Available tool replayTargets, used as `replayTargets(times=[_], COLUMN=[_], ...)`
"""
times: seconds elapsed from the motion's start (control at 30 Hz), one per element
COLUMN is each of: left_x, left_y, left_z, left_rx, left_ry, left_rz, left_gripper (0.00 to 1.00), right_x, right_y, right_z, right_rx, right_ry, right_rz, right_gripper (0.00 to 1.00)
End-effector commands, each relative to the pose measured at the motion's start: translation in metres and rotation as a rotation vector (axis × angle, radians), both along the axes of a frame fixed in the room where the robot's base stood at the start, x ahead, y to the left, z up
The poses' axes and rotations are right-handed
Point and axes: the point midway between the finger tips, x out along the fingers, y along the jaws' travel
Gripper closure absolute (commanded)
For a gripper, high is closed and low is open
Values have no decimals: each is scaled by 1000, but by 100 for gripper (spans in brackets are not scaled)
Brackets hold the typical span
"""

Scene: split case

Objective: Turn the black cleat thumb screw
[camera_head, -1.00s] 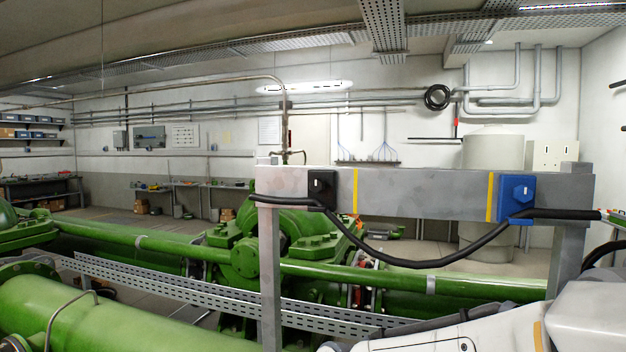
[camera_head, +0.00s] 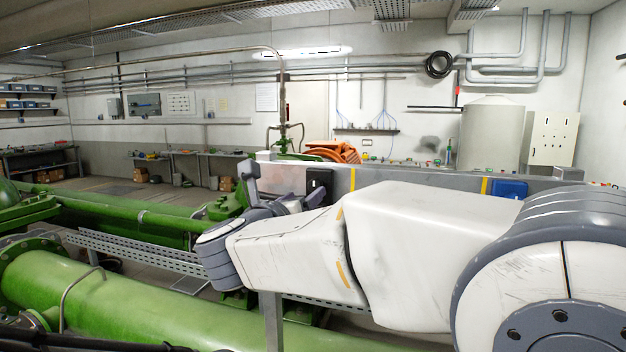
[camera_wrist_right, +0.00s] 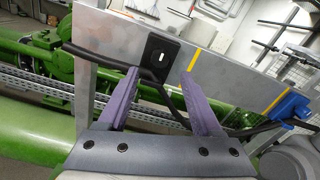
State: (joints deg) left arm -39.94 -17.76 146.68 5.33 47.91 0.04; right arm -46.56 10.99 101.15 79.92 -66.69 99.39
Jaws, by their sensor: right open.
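The black cleat (camera_head: 318,181) is a square plate on the left part of the grey metal beam, partly covered by my right gripper in the head view. In the right wrist view the black cleat (camera_wrist_right: 158,60) shows between my fingers, with a small light-edged thumb screw (camera_wrist_right: 162,58) on its face. A black cable (camera_wrist_right: 110,63) runs through or across its lower side. My right gripper (camera_head: 286,192) is open and in front of the cleat; in the wrist view the gripper (camera_wrist_right: 165,64) has spread, empty fingers. I cannot tell how far it stands from the screw. My left gripper is not in view.
A blue cleat (camera_head: 509,188) sits on the beam at right, also in the wrist view (camera_wrist_right: 291,105). Yellow stripes mark the beam (camera_head: 420,181). A green pipe (camera_head: 110,300) and a perforated metal tray (camera_head: 135,252) lie below. The black cable sags behind my right finger.

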Motion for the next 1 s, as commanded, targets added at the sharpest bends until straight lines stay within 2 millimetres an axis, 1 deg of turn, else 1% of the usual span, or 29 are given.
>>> replayTargets(times=[0.03, 0.1, 0.3, 0.47, 0.7, 0.73, 0.77, 0.8, 0.87, 0.9, 1.0], left_x=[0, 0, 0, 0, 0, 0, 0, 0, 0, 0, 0], left_y=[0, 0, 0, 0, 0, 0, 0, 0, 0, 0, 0], left_z=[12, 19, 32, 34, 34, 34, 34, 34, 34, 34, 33], left_rx=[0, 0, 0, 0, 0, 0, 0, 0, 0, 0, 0], left_ry=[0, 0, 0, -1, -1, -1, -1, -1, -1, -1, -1], left_rz=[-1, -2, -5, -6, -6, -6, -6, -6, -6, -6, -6], left_gripper=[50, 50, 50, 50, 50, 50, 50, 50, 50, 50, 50], right_x=[11, 23, 48, 56, 56, 56, 56, 56, 56, 56, 56], right_y=[-5, -8, -16, -18, -18, -18, -18, -18, -18, -18, -18], right_z=[5, 5, 3, 1, 0, 0, 0, 0, 0, 0, 0], right_rx=[-3, -3, -3, -3, -3, -3, -3, -3, -3, -3, -3], right_ry=[2, 2, 1, 1, 1, 1, 1, 1, 1, 1, 1], right_rz=[-3, -3, 0, 2, 3, 3, 3, 3, 3, 3, 3], right_gripper=[34, 34, 34, 34, 34, 41, 53, 68, 91, 100, 100])
